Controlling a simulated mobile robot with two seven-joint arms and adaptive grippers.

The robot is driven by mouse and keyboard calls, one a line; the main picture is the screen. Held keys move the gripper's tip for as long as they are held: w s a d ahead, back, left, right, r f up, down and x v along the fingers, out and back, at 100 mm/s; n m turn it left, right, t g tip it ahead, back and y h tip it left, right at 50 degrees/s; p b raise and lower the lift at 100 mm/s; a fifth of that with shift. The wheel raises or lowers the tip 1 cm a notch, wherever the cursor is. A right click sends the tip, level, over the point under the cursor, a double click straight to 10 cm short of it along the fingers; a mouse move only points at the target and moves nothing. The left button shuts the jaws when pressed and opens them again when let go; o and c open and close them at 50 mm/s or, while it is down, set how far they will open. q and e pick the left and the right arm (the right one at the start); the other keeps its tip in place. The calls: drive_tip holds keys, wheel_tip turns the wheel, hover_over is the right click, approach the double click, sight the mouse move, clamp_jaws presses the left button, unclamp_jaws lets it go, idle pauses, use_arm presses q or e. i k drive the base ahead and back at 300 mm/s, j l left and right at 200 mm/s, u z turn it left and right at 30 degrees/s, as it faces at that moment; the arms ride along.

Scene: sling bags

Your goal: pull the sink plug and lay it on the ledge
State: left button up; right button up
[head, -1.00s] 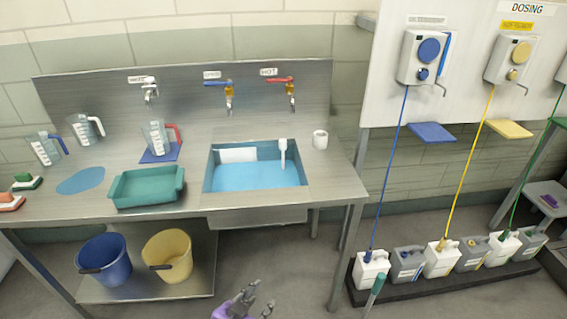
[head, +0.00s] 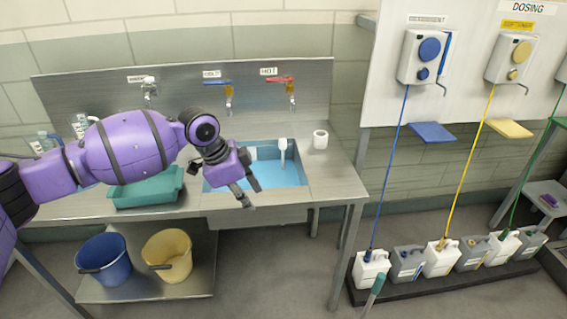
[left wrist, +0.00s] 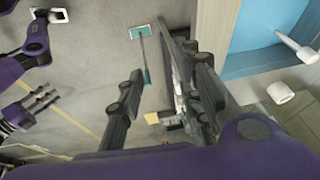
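The sink basin (head: 297,163) holds blue water. A white upright rod with a wider top (head: 283,152), likely the plug, stands in it near the back right. The same white rod shows at the right of the left wrist view (left wrist: 297,47). The steel ledge (head: 328,180) surrounds the basin.
A white cup (head: 320,139) stands right of the sink. A green tray (head: 150,190) lies left of it, partly behind my left arm. Taps (head: 229,95) hang on the backsplash above. The ledge right of the sink is mostly clear.

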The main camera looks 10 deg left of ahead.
sight(332, 172)
drive_tip(key=i, duration=1.5)
